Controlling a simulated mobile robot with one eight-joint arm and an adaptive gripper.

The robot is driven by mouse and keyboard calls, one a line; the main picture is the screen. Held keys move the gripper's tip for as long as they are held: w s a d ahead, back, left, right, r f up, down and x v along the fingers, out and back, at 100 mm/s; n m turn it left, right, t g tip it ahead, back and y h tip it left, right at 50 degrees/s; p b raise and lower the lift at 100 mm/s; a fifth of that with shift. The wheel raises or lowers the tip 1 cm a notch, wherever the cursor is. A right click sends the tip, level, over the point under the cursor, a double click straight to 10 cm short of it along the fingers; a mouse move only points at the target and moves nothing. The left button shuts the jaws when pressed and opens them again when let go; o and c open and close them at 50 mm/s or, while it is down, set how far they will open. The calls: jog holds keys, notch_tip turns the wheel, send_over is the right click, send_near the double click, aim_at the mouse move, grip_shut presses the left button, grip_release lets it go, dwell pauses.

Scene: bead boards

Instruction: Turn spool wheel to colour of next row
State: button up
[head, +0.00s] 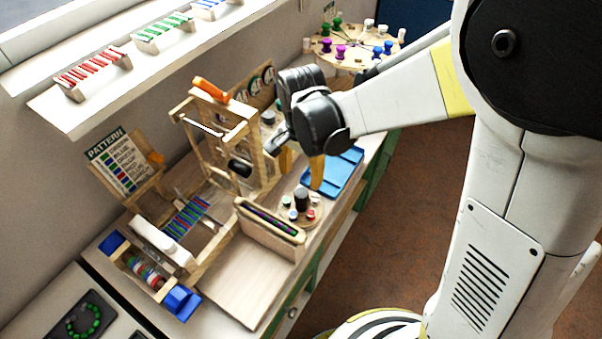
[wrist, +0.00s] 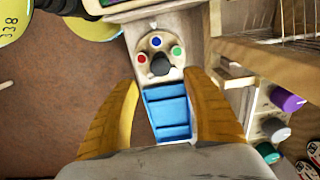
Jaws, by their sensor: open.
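The small wooden spool wheel (head: 302,221) lies flat on the bench, with coloured spots around an upright black knob (head: 302,198). In the wrist view the wheel (wrist: 150,49) shows a blue spot at the top, green at the right and red at the left around the knob (wrist: 160,64). My gripper (head: 301,178) is above the bench near the wheel, its yellow fingers apart and empty; nothing touches the knob that I can see. A beaded strip (head: 186,215) has blue and green rows.
A wooden frame (head: 238,128) stands close left of my gripper. A blue tray (head: 340,172) lies behind the wheel. A wooden holder (head: 268,232) stands in front of it. A round board (head: 355,60) with coloured spools is at the back. Floor is right of the bench.

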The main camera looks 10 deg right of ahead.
aim_at(301, 192)
notch_tip(301, 192, down, 9)
jog(key=shift+r+b, duration=0.2)
jog(key=shift+b, duration=1.05)
jog(key=c, duration=1.2)
